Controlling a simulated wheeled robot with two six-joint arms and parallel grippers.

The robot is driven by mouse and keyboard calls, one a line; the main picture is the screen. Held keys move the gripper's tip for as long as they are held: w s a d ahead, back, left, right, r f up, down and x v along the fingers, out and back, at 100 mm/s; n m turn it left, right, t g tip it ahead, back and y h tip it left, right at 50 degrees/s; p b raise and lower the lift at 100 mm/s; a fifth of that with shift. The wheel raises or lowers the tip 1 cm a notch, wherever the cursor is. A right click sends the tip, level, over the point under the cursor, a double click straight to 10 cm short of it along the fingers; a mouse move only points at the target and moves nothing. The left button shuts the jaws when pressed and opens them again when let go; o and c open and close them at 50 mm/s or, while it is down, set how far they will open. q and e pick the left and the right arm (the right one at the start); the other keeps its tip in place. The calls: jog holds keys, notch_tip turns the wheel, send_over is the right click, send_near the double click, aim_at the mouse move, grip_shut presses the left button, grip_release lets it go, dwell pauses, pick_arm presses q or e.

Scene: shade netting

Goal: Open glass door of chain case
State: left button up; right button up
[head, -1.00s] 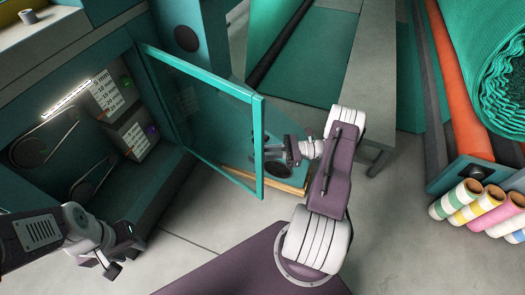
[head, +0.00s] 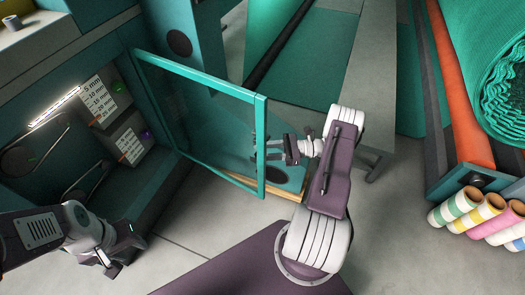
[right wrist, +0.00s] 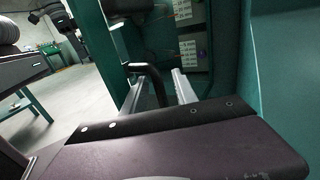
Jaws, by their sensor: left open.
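The glass door (head: 262,115) of the chain case (head: 92,32) stands swung out from the case in the head view, with a teal frame around a see-through pane. My right gripper (head: 271,148) is at the door's free edge. In the right wrist view, its two fingers (right wrist: 160,92) stand apart with a dark curved handle (right wrist: 151,72) between them, nearer the left finger. Contact with the handle is not clear. My left gripper (head: 122,258) is open and empty, low in front of the case. Inside the case are label plates (head: 99,100) and dark round wheels.
A grey bench (head: 365,90) stands behind my right arm. Striped and coloured rolls (head: 482,212) and a large green netting roll (head: 495,60) are at the right. The floor (head: 205,225) between my arms is clear.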

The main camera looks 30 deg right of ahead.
jog(key=v, duration=0.9)
jog(key=shift+d, duration=0.1)
